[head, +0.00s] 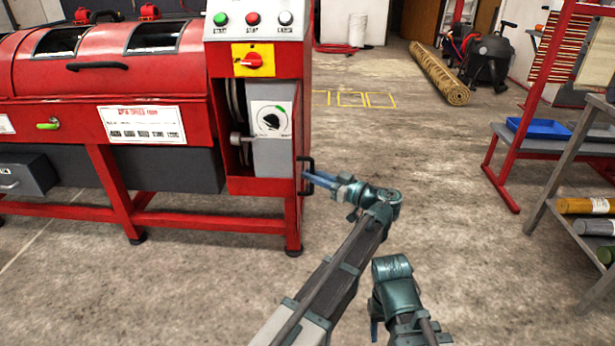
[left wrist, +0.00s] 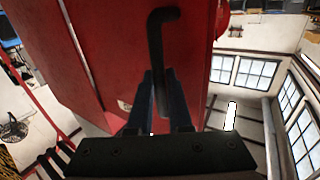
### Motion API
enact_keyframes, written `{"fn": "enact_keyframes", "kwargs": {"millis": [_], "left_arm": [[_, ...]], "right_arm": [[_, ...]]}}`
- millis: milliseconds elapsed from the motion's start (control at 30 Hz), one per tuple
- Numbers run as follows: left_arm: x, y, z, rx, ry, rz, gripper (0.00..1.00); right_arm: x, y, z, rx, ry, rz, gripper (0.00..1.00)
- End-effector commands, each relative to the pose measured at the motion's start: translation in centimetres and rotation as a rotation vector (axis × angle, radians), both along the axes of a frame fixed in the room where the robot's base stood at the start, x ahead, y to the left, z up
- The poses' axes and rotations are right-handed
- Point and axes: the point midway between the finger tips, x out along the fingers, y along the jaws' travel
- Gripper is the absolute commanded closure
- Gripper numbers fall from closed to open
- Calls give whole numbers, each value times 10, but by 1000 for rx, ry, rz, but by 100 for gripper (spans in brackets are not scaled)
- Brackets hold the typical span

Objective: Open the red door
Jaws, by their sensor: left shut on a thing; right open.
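The red door (left wrist: 120,60) bears a black handle (head: 308,172), at the right side of the red cabinet in the head view. The door is nearly edge-on there. The cabinet front is uncovered and shows a grey box with a dial (head: 271,122). My left gripper (head: 313,178) is shut on the handle. In the left wrist view its two fingers (left wrist: 160,103) are on either side of the handle's lower end (left wrist: 158,60). My right gripper (head: 375,328) is low in the head view, away from the door, its fingers mostly hidden.
The long red machine (head: 60,75) stands on red legs at left. A shelf rack (head: 575,215) with rolls is at right, beside a bench with a blue tray (head: 540,128). A rolled rug (head: 440,75) lies farther back. The concrete floor between is clear.

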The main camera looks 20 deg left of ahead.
Motion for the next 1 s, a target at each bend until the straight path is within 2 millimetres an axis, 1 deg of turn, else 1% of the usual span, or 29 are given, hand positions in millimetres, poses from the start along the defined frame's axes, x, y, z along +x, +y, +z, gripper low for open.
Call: {"fn": "enact_keyframes", "kwargs": {"millis": [33,100,633,667,800,833,1000], "left_arm": [[7,-2,1,4,0,-8,100],[8,-4,1,4,0,-8,100],[10,-5,2,6,-1,-6,100],[10,-5,2,6,-1,-6,81],[9,-5,1,4,0,-4,56],[8,-5,1,4,0,-4,53],[7,-5,1,3,0,-3,53]], "right_arm": [[0,0,0,0,0,0,50],[0,0,0,0,0,0,50],[0,0,0,0,0,0,50],[0,0,0,0,0,0,50],[0,0,0,0,0,0,50],[0,0,0,0,0,0,50],[0,0,0,0,0,0,50]]}}
